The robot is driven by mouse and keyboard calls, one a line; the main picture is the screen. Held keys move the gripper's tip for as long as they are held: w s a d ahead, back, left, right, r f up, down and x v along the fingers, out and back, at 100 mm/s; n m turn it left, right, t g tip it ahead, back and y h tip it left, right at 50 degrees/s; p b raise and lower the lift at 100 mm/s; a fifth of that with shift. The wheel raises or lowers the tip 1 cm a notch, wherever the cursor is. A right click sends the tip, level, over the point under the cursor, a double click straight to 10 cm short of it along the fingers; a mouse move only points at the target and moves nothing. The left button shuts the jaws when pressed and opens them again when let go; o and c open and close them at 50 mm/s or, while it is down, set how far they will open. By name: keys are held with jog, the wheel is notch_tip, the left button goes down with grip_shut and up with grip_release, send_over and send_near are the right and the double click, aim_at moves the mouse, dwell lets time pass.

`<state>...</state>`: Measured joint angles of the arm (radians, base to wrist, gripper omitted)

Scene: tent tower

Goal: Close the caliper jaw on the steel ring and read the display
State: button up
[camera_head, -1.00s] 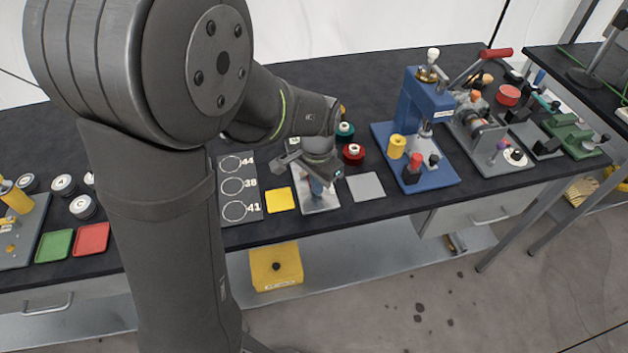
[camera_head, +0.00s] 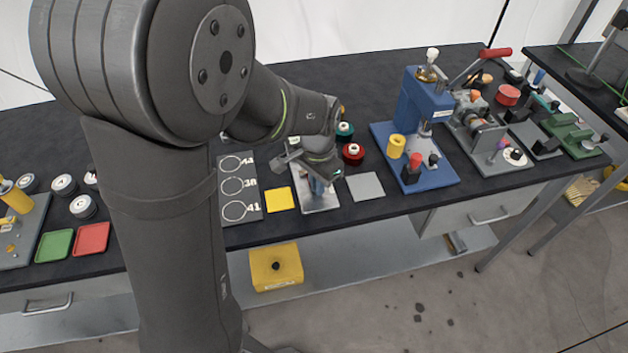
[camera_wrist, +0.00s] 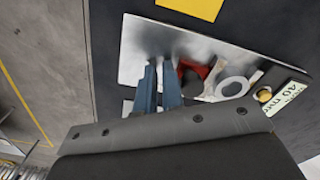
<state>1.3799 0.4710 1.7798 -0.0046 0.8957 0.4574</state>
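The caliper station is a bright metal plate (camera_wrist: 135,55) in the wrist view; it also shows in the head view (camera_head: 325,203) under my gripper. On it are a red jaw-like part (camera_wrist: 192,70) and a pale steel ring (camera_wrist: 232,87) to its right. The display (camera_wrist: 290,98) at the right reads about "40 mm", partly cut off. My gripper (camera_wrist: 160,68) has two blue fingers over the plate, left of the red part, with a narrow gap and nothing visible between them. The right finger hides part of the red part; contact cannot be told.
A yellow square (camera_head: 280,199) and a grey square (camera_head: 365,187) flank the plate. A board with numbered circles (camera_head: 238,188) lies left. Red (camera_head: 353,153) and teal (camera_head: 344,131) spools stand behind. A blue press (camera_head: 420,125) stands right.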

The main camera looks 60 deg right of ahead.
jog(key=shift+w+d+r, duration=0.1)
jog(key=shift+w+d, duration=0.1)
jog(key=shift+w, duration=0.2)
jog(key=shift+c, duration=0.3)
jog(key=shift+o, duration=0.3)
jog(key=shift+s, duration=0.1)
jog(key=shift+o, duration=0.2)
jog(key=shift+s+r, duration=0.1)
jog(key=shift+r, duration=2.15)
jog(key=shift+a+r, duration=0.2)
jog(key=shift+r, duration=1.05)
jog(key=shift+f, duration=0.1)
jog(key=shift+f, duration=1.75)
